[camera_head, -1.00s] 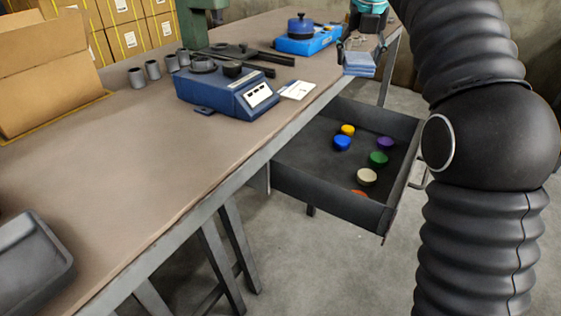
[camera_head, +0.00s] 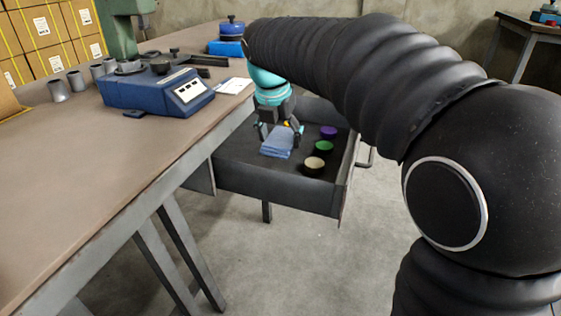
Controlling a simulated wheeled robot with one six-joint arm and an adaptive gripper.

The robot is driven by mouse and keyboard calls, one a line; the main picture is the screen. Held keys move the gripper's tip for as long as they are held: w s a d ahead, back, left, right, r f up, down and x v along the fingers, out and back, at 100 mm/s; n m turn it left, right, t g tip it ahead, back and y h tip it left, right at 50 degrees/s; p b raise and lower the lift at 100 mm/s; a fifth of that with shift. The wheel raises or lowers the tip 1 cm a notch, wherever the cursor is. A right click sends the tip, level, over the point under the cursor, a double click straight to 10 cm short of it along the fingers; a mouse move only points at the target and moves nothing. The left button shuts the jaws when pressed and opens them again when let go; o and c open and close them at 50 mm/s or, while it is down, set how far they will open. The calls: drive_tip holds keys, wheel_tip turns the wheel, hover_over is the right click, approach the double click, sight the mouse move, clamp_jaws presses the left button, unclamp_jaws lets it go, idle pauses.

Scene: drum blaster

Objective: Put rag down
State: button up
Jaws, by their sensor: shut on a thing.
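The rag (camera_head: 278,143) is a folded light-blue cloth. My gripper (camera_head: 277,130) is shut on its upper edge, and the rag hangs below the fingers. From this view both appear over the open drawer (camera_head: 275,188). I cannot tell whether the rag touches the drawer floor.
In the drawer are a purple cap (camera_head: 328,132), a green cap (camera_head: 324,147) and a cream cap (camera_head: 314,165). The workbench (camera_head: 120,185) at left holds a blue device (camera_head: 155,95), a white card (camera_head: 234,86) and grey cylinders (camera_head: 76,81). The bench's front area is bare.

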sight(276, 144)
drive_tip(key=shift+f+b, duration=0.9)
drive_tip(key=shift+f, duration=3.45)
drive_tip(key=shift+f, duration=0.15)
drive_tip(key=o, duration=1)
drive_tip(key=p+v, duration=0.2)
drive_tip(key=v, duration=1)
